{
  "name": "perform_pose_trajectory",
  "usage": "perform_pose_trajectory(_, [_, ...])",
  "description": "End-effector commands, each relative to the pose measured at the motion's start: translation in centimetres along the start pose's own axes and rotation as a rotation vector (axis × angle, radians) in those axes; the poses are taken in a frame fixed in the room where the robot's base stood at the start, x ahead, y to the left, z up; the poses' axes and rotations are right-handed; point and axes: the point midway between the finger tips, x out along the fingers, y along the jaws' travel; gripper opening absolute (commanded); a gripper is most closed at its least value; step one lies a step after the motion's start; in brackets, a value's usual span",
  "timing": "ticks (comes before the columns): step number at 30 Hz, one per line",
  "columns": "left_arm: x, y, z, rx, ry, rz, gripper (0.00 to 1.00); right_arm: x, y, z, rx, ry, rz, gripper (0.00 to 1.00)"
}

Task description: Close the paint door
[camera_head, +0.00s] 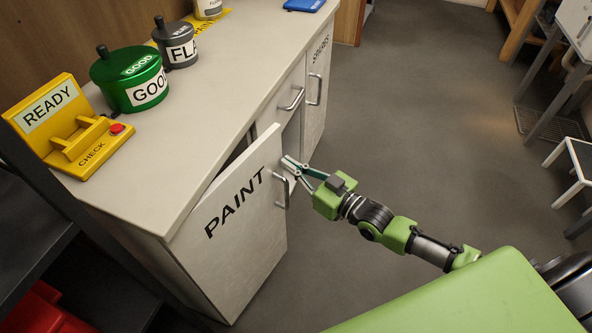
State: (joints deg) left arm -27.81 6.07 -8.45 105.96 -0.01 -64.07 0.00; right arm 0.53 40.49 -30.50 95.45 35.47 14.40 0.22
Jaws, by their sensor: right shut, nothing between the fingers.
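The paint door (236,228) is a light grey cabinet door lettered PAINT, standing ajar from the counter's cabinet. A dark gap shows behind its top edge. Its metal bar handle (282,190) is near its right edge. My right gripper (288,167) is shut and empty, with its fingertips at the upper right edge of the door, just above the handle. I cannot tell whether the fingers touch the door. My left gripper is not in view.
The counter (203,130) carries a yellow READY check stand (78,150), a green GOOD pot (117,80) and a dark grey pot (178,52). Another cabinet door (316,92) stands right of a drawer (291,98). A white stool (572,160) is at the right. The grey floor between is clear.

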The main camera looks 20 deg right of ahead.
Motion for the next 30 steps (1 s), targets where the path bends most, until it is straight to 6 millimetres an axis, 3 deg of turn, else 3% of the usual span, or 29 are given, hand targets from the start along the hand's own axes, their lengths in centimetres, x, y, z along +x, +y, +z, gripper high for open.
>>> perform_pose_trajectory(7, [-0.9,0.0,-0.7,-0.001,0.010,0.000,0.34,2.0,-0.1,0.1,0.000,0.000,0.013,0.00])
perform_pose_trajectory(30, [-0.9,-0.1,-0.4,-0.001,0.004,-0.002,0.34,1.9,-0.1,0.1,-0.001,-0.002,0.013,0.00])
